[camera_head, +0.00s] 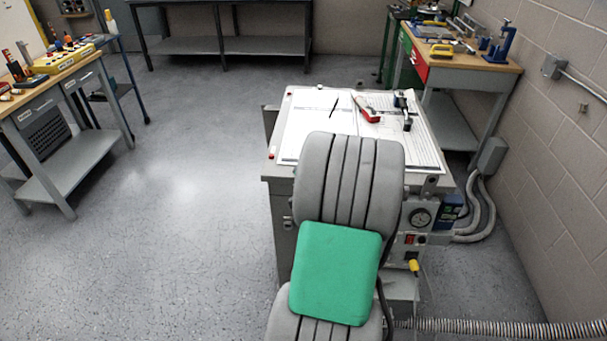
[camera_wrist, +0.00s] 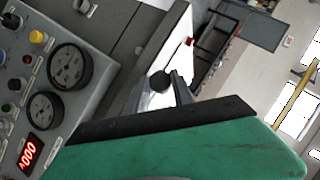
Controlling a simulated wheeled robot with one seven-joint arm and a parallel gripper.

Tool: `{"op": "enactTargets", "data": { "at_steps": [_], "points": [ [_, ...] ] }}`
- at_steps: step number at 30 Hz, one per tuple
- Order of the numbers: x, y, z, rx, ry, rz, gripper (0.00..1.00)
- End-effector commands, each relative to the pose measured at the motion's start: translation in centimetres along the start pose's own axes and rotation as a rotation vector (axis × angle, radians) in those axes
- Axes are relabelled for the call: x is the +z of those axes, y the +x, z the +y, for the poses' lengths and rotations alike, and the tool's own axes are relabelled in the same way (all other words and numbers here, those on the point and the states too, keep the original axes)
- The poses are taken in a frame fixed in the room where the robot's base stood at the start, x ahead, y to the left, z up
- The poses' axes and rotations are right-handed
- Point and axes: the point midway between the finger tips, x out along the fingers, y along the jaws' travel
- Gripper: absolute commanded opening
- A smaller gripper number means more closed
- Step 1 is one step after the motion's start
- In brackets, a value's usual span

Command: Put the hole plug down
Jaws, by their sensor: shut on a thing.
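A small dark round piece, apparently the hole plug (camera_wrist: 160,82), shows at the tip of my gripper (camera_wrist: 172,88) in the wrist view. The gripper is shut on it; only a grey part of the fingers shows behind it. The white top of the cabinet lies behind the plug in this view, and I cannot tell the gap between them. In the head view my grey and green arm covers the front of the cabinet, and neither the gripper tips nor the plug can be made out.
The cabinet's white worktop (camera_head: 310,115) carries a red-handled tool (camera_head: 367,108) and a small blue-black device (camera_head: 403,108). Its gauge panel (camera_wrist: 50,85) is close at left in the wrist view. Wooden benches stand left (camera_head: 65,75) and back right (camera_head: 460,60). Open floor lies left.

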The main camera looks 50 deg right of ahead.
Motion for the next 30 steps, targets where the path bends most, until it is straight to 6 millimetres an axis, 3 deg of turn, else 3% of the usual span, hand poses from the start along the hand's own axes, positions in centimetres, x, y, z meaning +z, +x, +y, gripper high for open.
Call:
{"op": "enactTargets", "data": {
  "at_steps": [4, 5, 7, 19, 30],
  "points": [
    [0.3, 0.3, 0.4, 0.000, 0.000, 0.000, 0.00],
    [0.2, 0.2, 0.3, 0.000, 0.000, 0.000, 0.32],
    [0.2, 0.2, 0.3, 0.000, 0.000, -0.001, 0.37],
    [-0.1, -0.8, -0.1, 0.001, 0.001, 0.001, 0.38],
    [-0.2, -9.8, 0.0, 0.001, 0.000, 0.006, 0.38]
  ]
}}
